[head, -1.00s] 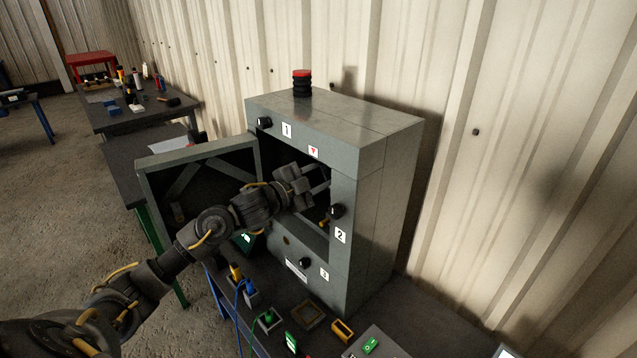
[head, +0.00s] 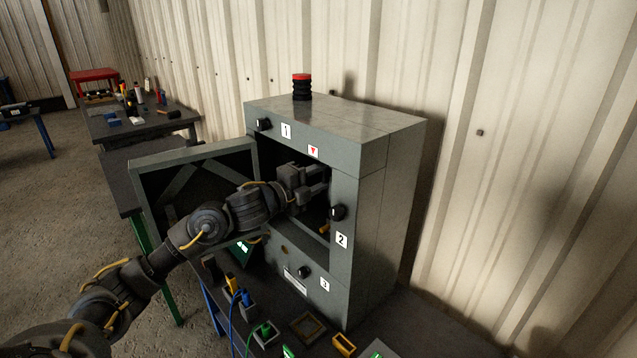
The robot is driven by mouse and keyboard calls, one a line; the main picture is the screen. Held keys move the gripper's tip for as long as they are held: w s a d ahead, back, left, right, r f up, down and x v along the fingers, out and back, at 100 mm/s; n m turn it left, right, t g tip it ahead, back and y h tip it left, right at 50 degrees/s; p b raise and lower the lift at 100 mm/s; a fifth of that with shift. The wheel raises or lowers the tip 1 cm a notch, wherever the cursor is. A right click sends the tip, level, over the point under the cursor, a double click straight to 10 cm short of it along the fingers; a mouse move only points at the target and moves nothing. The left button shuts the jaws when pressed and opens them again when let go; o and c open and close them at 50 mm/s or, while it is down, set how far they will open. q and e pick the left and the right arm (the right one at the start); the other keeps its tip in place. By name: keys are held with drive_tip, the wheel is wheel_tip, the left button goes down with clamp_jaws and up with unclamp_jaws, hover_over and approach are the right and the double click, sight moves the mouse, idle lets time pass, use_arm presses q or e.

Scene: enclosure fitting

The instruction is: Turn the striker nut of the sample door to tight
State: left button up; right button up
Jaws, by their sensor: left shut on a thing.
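The grey enclosure (head: 370,220) stands on the dark bench with its sample door (head: 195,154) swung open to the left. My left arm reaches past the door, and my left gripper (head: 322,182) is inside the opening near its right-hand edge. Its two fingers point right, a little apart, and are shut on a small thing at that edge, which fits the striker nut. The nut itself is hidden by the fingers and the frame, so its turn cannot be read. My right gripper is not in view.
Black knobs sit by label 1 (head: 286,131), label 2 (head: 341,240) and label 3 (head: 325,284). A red-topped black stack light (head: 302,87) stands on top. Connectors with blue and green cables (head: 246,298) lie in front. A corrugated wall (head: 540,160) is close behind.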

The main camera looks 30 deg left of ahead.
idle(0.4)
use_arm(q)
drive_tip(key=o, duration=1)
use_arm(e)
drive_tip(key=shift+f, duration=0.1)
use_arm(q)
drive_tip(key=b+v, duration=0.3)
drive_tip(key=v, duration=0.8)
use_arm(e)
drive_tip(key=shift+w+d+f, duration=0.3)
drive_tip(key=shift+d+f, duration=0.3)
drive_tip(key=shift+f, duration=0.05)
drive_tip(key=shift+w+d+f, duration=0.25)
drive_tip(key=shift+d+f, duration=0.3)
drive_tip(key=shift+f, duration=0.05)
use_arm(q)
drive_tip(key=shift+f, duration=0.1)
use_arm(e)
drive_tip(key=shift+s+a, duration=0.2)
